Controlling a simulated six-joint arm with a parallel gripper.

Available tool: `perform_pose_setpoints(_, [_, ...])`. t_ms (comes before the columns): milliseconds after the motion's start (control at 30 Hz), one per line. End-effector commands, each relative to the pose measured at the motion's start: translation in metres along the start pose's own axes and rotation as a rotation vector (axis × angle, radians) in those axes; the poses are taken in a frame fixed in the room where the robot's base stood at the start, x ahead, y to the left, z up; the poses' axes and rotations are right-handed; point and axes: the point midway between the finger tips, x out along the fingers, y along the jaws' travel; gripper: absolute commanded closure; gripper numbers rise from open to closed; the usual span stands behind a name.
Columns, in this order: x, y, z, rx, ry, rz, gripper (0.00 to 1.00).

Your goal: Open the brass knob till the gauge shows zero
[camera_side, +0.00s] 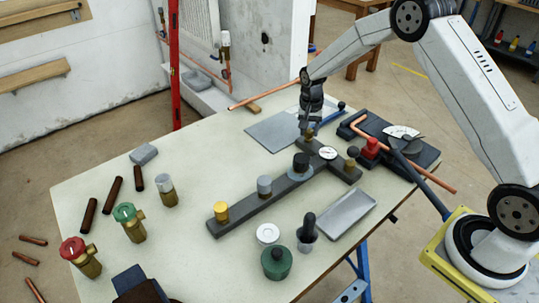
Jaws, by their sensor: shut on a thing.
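A dark manifold bar (243,212) with a crosspiece lies on the pale table. A small round white gauge (327,153) sits on the crosspiece; its needle is too small to read. My gripper (308,130) points down at the far end of the crosspiece, behind the gauge. It is shut on a small brass knob (309,135), mostly hidden by the fingers. A yellow knob (221,211), a grey knob (264,186) and a black knob (301,163) stand along the bar. A dark-topped brass fitting (351,160) is at the crosspiece's near end.
A grey tray (346,213), a green container (276,263) and a white ring (268,233) lie in front of the bar. Red-topped (80,256) and green-topped (129,221) valves stand at left. A copper pipe (420,173) and red clamp (370,148) are at right.

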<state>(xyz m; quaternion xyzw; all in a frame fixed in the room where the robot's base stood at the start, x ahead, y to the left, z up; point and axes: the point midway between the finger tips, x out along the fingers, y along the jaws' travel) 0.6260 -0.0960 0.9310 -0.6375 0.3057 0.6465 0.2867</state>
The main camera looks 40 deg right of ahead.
Motion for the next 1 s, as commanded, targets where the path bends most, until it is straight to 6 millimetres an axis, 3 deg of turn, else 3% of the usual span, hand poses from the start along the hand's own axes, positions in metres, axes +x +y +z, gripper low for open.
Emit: perform_pose_setpoints(1000, [-0.0009, -0.0008, 0.0006, -0.954, 0.031, 0.0, 1.0])
